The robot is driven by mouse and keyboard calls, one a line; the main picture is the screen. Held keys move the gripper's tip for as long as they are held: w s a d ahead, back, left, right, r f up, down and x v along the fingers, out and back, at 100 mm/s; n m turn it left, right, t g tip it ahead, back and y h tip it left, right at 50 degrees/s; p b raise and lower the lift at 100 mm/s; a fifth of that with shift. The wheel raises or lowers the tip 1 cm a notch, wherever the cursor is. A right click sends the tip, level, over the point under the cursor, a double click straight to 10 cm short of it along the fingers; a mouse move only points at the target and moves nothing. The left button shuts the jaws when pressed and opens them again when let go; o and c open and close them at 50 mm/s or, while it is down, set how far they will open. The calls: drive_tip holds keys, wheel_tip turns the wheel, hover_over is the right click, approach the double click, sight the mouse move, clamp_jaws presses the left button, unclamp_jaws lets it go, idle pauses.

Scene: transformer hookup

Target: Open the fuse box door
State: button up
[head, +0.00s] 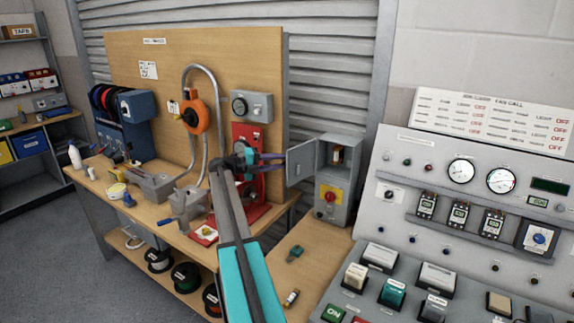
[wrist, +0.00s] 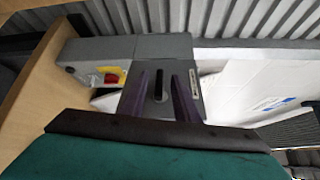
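The grey fuse box (head: 347,172) stands on the bench at the right of the wooden board. Its door (head: 301,162) stands open, swung out to the left, and part of the inside shows. My gripper (head: 284,160) reaches in from the left, its two purple fingers close to the door's left side. In the wrist view the fingers of my gripper (wrist: 164,95) are apart. The grey door (wrist: 161,65) shows between and beyond them, with a dark upright slot. I cannot tell whether a finger touches the door.
A red knob on a yellow plate (head: 329,195) sits on the box's lower front; it also shows in the wrist view (wrist: 113,77). A control panel (head: 450,190) with gauges and buttons stands close at right. A small green key-like item (head: 295,253) lies on the bench top.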

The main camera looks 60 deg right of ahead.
drive_tip(key=b+v, duration=0.2)
drive_tip(key=v, duration=0.7)
drive_tip(key=shift+w+a+b, duration=0.15)
drive_tip(key=shift+b, duration=0.2)
drive_tip(key=shift+r, duration=0.1)
